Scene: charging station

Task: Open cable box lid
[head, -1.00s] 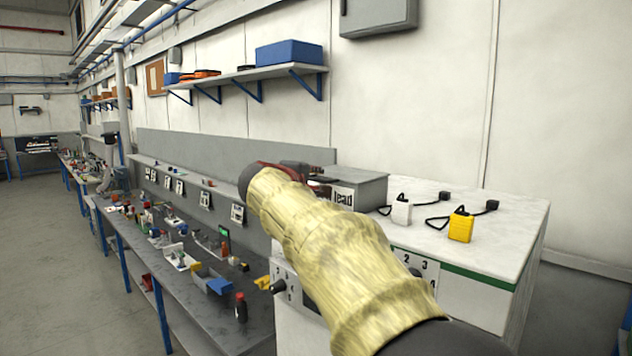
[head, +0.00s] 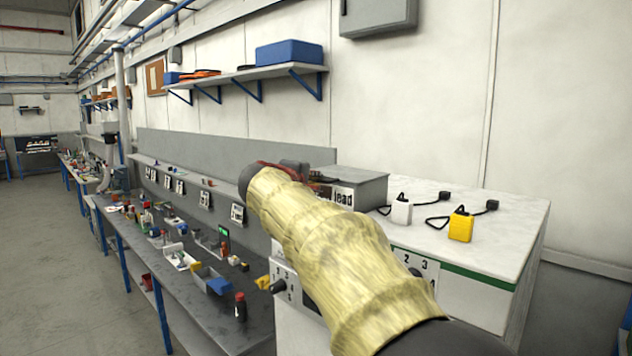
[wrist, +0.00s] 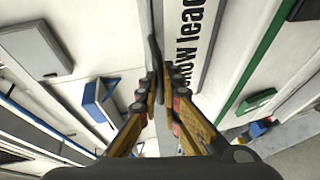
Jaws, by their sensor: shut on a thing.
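The cable box (head: 362,184) is a grey box at the back left of the white cabinet top, with a label ending in "lead" on its front. Its top looks flat and closed in the head view. In the wrist view the box's labelled face (wrist: 192,50) is just ahead of the fingers. My gripper (wrist: 161,82) is shut on a thin dark edge or bar (wrist: 154,52) at the box; I cannot tell whether this is the lid's rim or a handle. In the head view my yellow-sleeved arm hides most of the gripper and the box's left part.
A white padlock-like block (head: 400,212) and a yellow one (head: 461,227), with black loops, lie on the cabinet top (head: 500,262) right of the box. A cluttered workbench (head: 235,338) stands to the left. A shelf with a blue box (head: 289,53) hangs above.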

